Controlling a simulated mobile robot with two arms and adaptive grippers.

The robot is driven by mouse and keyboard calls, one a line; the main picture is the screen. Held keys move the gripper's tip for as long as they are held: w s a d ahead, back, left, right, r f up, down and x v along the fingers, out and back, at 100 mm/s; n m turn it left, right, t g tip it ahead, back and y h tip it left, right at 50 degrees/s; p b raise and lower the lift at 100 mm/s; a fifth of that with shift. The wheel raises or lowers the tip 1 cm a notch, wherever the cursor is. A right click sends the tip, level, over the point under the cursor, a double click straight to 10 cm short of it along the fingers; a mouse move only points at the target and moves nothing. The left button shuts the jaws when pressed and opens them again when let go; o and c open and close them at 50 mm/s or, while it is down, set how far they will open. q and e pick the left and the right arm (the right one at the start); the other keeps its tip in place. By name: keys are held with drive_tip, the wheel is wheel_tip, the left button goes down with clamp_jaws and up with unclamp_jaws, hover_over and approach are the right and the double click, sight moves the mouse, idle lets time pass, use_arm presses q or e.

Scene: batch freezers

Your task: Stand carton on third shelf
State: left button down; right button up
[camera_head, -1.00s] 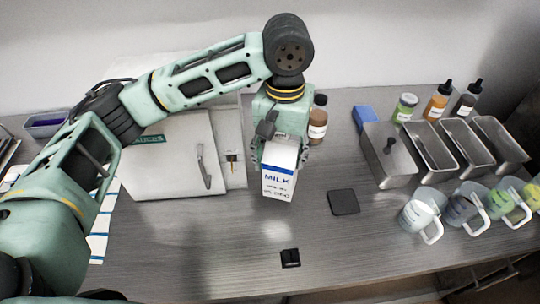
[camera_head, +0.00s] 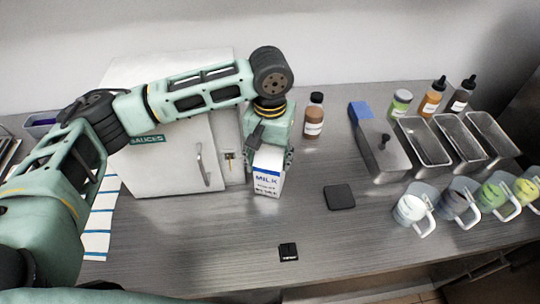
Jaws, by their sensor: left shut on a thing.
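The white milk carton (camera_head: 268,178) has a blue band and the word MILK on its face. My left gripper (camera_head: 270,150) is shut on its upper part, in front of the right side of a white cabinet. The carton looks roughly upright; I cannot tell whether its base touches the counter. The white cabinet (camera_head: 168,165) has a SAUCES label and a grey handle, and its door looks shut. No shelf shows, so the third shelf is hidden or out of view. My right gripper is not in view.
A dark square pad (camera_head: 339,197) and a small black block (camera_head: 288,252) lie on the counter (camera_head: 200,250). Metal bins (camera_head: 424,142), bottles and jugs (camera_head: 412,206) fill the right side. The front middle is mostly clear.

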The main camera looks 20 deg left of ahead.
use_arm(q)
drive_tip(key=c, duration=0.7)
unclamp_jaws()
